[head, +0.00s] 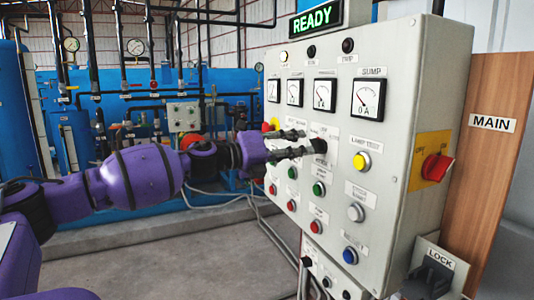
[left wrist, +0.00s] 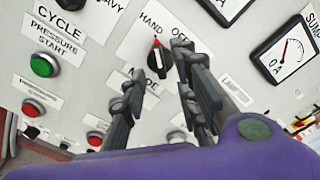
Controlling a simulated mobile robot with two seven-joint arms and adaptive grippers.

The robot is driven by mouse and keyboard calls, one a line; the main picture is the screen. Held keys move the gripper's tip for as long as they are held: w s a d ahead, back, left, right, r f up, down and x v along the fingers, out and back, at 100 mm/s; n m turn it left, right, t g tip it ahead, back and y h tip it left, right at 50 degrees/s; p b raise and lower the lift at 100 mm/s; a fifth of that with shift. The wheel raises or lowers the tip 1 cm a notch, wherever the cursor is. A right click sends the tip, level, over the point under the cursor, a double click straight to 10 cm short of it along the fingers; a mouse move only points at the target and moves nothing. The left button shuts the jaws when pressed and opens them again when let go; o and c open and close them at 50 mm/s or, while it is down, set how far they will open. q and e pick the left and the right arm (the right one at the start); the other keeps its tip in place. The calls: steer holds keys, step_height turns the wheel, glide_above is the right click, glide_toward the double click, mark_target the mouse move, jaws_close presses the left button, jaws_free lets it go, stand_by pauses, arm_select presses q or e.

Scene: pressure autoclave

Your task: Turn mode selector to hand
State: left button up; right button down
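The mode selector is a black knob (left wrist: 157,62) with a red pointer mark on the pale control panel. In the left wrist view its red mark points up towards the HAND label (left wrist: 151,23), to the left of the OFF label (left wrist: 181,43). The MODE label below is partly covered by a finger. My left gripper (left wrist: 164,74) is open, its two fingers apart, with the knob showing beyond the gap between the tips. In the head view the left gripper (head: 305,143) is at the panel by the selector (head: 320,146). Contact cannot be told. My right gripper is not in view.
The panel carries gauges (head: 368,99) above and several buttons around, including a yellow one (head: 361,161) and a green one (left wrist: 43,65). A red main switch (head: 436,168) is on its right side. Pipes and blue tanks (head: 225,85) stand behind.

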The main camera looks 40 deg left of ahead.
arm_select(q)
steer(key=v, duration=0.8)
steer(key=shift+s, duration=0.4)
steer(key=shift+a, duration=0.2)
